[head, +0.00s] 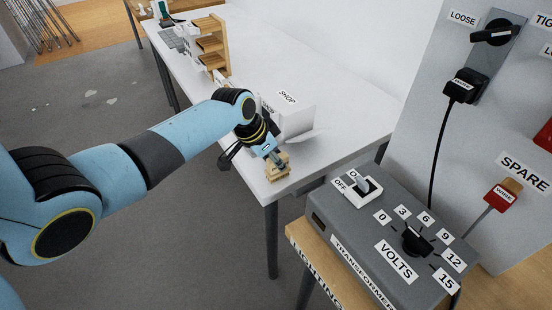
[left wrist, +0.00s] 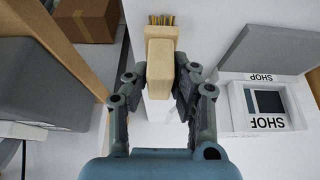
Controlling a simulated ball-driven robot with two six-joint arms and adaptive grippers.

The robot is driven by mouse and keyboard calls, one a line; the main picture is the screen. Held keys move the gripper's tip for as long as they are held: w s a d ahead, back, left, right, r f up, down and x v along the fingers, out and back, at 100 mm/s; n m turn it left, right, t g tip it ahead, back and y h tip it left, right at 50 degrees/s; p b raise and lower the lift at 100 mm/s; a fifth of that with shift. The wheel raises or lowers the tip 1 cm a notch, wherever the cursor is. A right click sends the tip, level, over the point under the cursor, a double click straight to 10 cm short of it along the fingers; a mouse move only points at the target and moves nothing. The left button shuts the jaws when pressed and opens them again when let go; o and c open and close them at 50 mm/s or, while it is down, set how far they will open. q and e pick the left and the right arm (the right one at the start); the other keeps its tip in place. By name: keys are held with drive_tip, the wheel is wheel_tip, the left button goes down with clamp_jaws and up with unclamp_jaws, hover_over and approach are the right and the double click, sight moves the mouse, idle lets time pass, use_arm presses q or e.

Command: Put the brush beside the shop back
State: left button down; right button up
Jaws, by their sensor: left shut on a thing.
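My left gripper (head: 279,160) is shut on the brush (left wrist: 160,62), a pale wooden block with dark and yellow bristles at its far end. In the head view the brush (head: 277,173) is at the near corner of the white table. The gripper (left wrist: 160,92) grips the sides of the block in the left wrist view. The shop (head: 292,115) is a small white box behind the gripper, partly hidden by my arm. In the left wrist view the shop (left wrist: 235,105) lies right of the brush, apart from it. My right gripper is not in view.
The white table (head: 345,125) has clear room right of the shop. A wooden shelf unit (head: 212,42) stands farther back. A grey transformer (head: 375,240) on a wooden stand is in front, beside a wall panel with switches (head: 490,110). In the left wrist view a cardboard box (left wrist: 92,20) is upper left.

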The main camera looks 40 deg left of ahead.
use_arm(q)
drive_tip(key=shift+f, duration=0.1)
drive_tip(key=c, duration=1)
unclamp_jaws()
drive_tip(key=shift+c, duration=0.2)
